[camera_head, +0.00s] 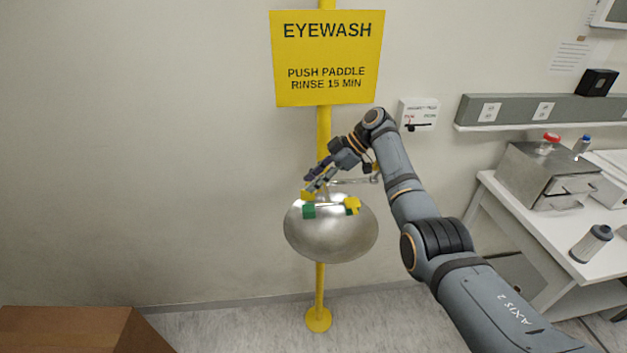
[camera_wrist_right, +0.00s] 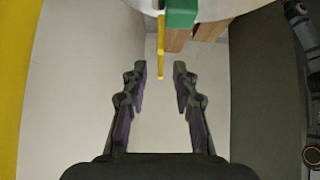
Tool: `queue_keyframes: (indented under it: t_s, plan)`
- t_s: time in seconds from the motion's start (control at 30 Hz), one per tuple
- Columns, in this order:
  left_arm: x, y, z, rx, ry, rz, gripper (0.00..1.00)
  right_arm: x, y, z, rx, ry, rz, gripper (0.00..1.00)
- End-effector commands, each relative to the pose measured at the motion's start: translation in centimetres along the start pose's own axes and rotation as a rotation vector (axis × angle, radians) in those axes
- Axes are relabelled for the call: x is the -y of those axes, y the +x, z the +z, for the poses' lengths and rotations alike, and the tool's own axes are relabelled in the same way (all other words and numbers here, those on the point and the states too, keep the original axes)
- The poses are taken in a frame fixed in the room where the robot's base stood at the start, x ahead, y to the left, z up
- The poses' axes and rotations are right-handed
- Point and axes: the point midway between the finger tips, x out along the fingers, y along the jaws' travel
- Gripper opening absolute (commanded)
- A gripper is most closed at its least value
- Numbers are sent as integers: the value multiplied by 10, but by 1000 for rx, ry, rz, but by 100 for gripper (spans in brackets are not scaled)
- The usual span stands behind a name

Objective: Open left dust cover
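The eyewash bowl (camera_head: 330,238) is a round steel basin on a yellow pole. A green nozzle (camera_head: 309,212) is at its left, with a yellow piece, the left dust cover (camera_head: 307,195), just behind it. Another yellow cover (camera_head: 352,205) sits at the right. My right gripper (camera_head: 317,179) is just above and behind the left cover. In the right wrist view the gripper (camera_wrist_right: 160,72) is open and empty. A green block (camera_wrist_right: 181,14) and a thin yellow strip (camera_wrist_right: 161,45) lie ahead of the fingertips. Whether the fingers touch the cover cannot be told. My left gripper is out of view.
A yellow eyewash sign (camera_head: 327,58) hangs on the pole above the bowl. A white bench (camera_head: 545,225) with a metal box (camera_head: 545,175) stands at the right. A brown box (camera_head: 70,330) is at the lower left. The wall left of the bowl is clear.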

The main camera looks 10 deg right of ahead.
Motion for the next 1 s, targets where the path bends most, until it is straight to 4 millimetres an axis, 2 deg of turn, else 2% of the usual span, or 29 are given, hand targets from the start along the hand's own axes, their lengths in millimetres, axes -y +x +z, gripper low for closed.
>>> queue_keyframes:
  t_s: [0.33, 0.5, 0.67, 1.0]
  plan:
    - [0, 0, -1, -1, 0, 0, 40, -1, -77, 0, 1, 0, 4, 28]
    - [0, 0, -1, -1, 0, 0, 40, -1, -106, 0, 1, 1, 1, 28]
    - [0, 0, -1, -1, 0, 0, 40, 0, -116, 0, 0, 1, -1, 28]
    - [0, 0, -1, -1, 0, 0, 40, 0, -116, 0, 0, 0, 0, 28]
